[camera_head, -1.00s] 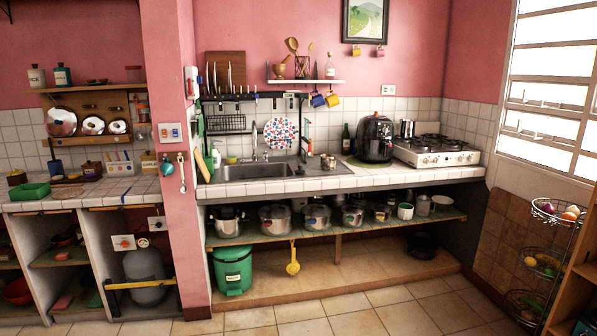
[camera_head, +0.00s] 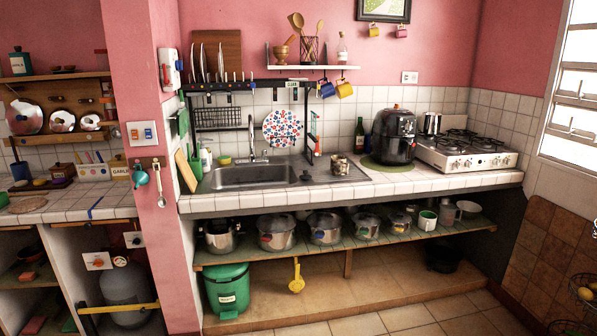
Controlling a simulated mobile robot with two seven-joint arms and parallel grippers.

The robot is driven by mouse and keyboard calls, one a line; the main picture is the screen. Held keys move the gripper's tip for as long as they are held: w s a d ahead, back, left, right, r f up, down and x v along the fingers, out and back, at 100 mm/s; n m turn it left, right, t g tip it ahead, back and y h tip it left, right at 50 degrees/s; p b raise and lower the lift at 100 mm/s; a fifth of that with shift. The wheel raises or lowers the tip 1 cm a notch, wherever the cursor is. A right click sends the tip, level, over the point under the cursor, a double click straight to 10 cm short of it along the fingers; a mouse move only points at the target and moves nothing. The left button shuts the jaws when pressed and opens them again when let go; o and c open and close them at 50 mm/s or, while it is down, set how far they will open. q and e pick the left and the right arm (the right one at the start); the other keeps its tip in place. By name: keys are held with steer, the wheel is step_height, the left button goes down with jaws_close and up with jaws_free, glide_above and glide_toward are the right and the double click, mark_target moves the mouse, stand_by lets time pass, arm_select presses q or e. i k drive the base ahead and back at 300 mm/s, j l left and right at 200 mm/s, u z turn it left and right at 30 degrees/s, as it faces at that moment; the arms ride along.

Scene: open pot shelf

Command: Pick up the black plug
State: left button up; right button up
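A small black object that looks like the plug (camera_head: 306,175) sits at the right edge of the steel sink (camera_head: 240,178), where the basin meets the drainboard. It is small, and its exact shape is hard to tell. Neither of my grippers is in view, and nothing of mine touches the plug.
The white tiled counter (camera_head: 370,186) runs along the wall. Right of the plug are a small patterned pot (camera_head: 340,166), a black air fryer (camera_head: 394,136) and a white stove (camera_head: 466,153). Several pots stand on the shelf below. A pink pillar (camera_head: 150,230) stands left. The floor in front looks clear.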

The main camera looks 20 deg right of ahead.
mark_target(305, 177)
steer(key=i+l, duration=0.15)
steer(key=i, duration=0.2)
steer(key=i+l+u, duration=0.1)
steer(key=i, duration=0.3)
steer(key=i+l, duration=0.3)
steer(key=i+u, duration=0.05)
